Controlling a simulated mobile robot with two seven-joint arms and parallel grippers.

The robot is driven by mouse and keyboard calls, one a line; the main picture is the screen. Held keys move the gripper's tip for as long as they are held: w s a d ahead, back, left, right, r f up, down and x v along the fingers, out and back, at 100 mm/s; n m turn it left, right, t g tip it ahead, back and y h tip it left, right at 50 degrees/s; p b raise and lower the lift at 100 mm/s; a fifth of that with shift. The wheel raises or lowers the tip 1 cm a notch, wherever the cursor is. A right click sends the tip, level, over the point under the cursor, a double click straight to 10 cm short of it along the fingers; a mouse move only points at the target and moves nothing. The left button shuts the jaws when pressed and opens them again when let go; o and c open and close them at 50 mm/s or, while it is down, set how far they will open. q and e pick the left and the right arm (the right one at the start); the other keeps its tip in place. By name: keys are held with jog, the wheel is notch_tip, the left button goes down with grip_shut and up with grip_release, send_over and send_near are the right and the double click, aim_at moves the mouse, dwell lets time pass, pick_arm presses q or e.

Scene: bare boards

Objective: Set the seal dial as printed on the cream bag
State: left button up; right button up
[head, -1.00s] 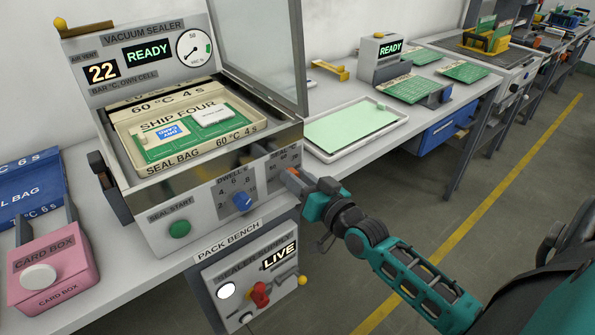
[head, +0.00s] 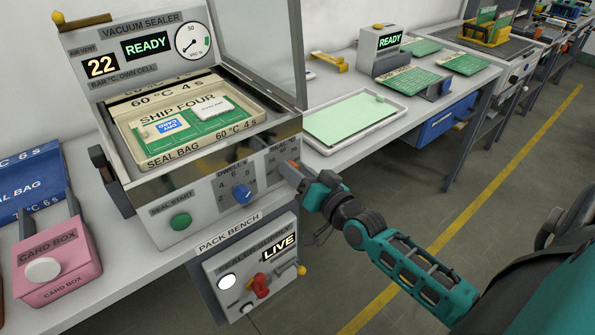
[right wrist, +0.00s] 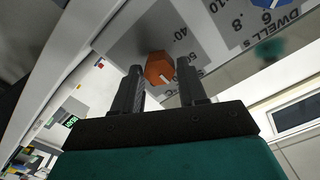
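The vacuum sealer (head: 150,215) stands on the bench at left in the head view. The cream bag (head: 190,153) lies in its chamber, printed "SEAL BAG 60 °C 4 s", with a green board (head: 165,138) in it. The seal dial, an orange knob (right wrist: 159,68) with a white pointer line, shows in the right wrist view; its exact setting is unclear. My right gripper (right wrist: 160,80) is open, its fingertips on either side of the knob with visible gaps. My left gripper is out of view.
The blue dwell dial (head: 241,194) and green seal start button (head: 180,221) are left of my right gripper. The supply panel (head: 245,270) reads LIVE below. A pink card box (head: 58,262) stands left. A white tray (head: 345,140) lies right of the sealer.

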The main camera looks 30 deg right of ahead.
jog(key=shift+o, duration=1.3)
jog(key=s+d, duration=0.1)
jog(key=s, duration=1.2)
jog(key=s+a+f+n+g+p, duration=0.1)
jog(key=s+a+f+n+g, duration=0.3)
jog(key=a+f, duration=0.9)
jog(key=f+n+g, duration=0.1)
jog(key=n+g, duration=0.2)
jog(key=shift+s+a+n, duration=0.2)
jog(key=shift+a+n, duration=0.15)
jog(key=shift+n, duration=0.05)
